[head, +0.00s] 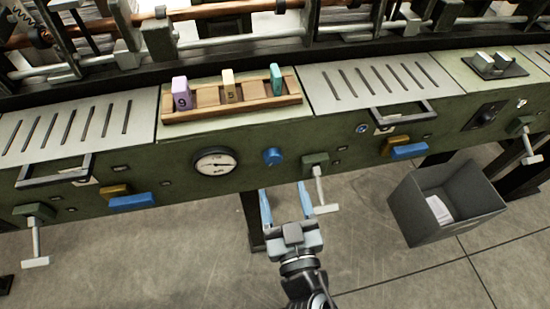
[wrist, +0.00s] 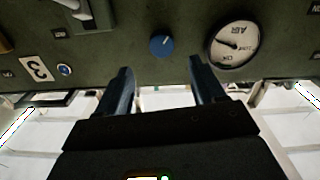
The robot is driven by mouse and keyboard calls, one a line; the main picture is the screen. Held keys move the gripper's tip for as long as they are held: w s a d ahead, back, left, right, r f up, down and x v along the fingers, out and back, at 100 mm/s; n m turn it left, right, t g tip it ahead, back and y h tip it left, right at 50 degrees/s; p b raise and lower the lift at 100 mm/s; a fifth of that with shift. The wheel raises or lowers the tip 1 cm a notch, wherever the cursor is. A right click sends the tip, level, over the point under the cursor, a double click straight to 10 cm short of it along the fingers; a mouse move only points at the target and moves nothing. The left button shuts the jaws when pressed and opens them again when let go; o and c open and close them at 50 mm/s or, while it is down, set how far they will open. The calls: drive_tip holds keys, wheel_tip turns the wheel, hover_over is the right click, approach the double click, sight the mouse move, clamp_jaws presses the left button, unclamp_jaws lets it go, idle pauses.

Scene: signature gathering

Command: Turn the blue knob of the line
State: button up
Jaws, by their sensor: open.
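The blue knob (head: 272,156) is a small round dial on the green front panel of the line, just right of a white gauge. My gripper (head: 283,190) is below it, with its two blue-grey fingers apart and nothing between them. In the wrist view the blue knob (wrist: 161,45) sits beyond the fingertips, roughly between them, with a light pointer mark on its face. My gripper (wrist: 160,78) is open there and not touching the knob. The white gauge (head: 215,161) has a dark needle; it also shows in the wrist view (wrist: 235,45).
A grey T-shaped lever (head: 321,190) sticks out just right of my gripper. Blue handles (head: 131,201) and (head: 409,151) project from the panel. A wooden rack (head: 205,98) with coloured blocks stands above. A grey bin (head: 470,211) is on the floor at right.

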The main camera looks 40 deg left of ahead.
sight(274, 162)
drive_tip(key=shift+m, duration=0.5)
drive_tip(key=x, duration=0.8)
drive_tip(key=shift+f+b, duration=0.15)
drive_tip(key=shift+b, duration=0.15)
drive_tip(key=shift+s, duration=0.1)
drive_tip(key=c, duration=1)
drive_tip(key=shift+c, duration=0.3)
drive_tip(key=shift+d+n, duration=0.1)
drive_tip(key=shift+n, duration=2.7)
